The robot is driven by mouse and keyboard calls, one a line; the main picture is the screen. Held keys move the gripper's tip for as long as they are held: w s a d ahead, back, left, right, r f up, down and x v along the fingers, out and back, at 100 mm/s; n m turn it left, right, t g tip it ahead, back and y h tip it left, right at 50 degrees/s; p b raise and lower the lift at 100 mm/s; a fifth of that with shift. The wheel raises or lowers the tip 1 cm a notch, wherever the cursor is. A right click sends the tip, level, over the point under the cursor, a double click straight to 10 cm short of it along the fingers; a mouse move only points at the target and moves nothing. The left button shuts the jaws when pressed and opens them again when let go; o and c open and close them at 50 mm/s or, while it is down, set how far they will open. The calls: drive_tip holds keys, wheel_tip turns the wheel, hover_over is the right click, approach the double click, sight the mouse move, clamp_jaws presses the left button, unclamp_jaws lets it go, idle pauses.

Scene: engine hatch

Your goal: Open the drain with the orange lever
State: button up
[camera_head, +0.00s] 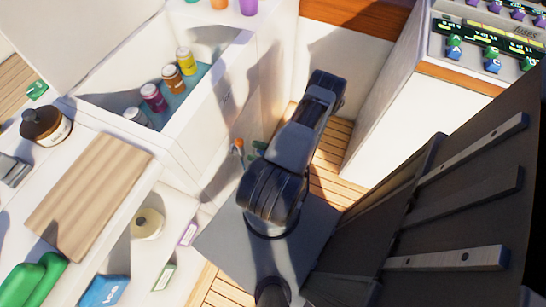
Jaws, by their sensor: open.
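A small orange piece (238,146), which looks like the orange lever, shows low on the white wall, left of my arm. It is too small to tell which way its handle is turned. Small green parts sit just right of it, partly hidden by my arm. The drain itself cannot be made out. My black arm rises from my grey base and reaches up the middle of the picture, right of the orange piece and apart from it in the picture. The fingers of my gripper do not show.
An open white bin (190,140) with several capped jars stands upper left. A white console (385,110) stands right. Slatted wooden floor (332,165) shows between.

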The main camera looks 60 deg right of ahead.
drive_tip(key=v, duration=0.8)
idle(0.5)
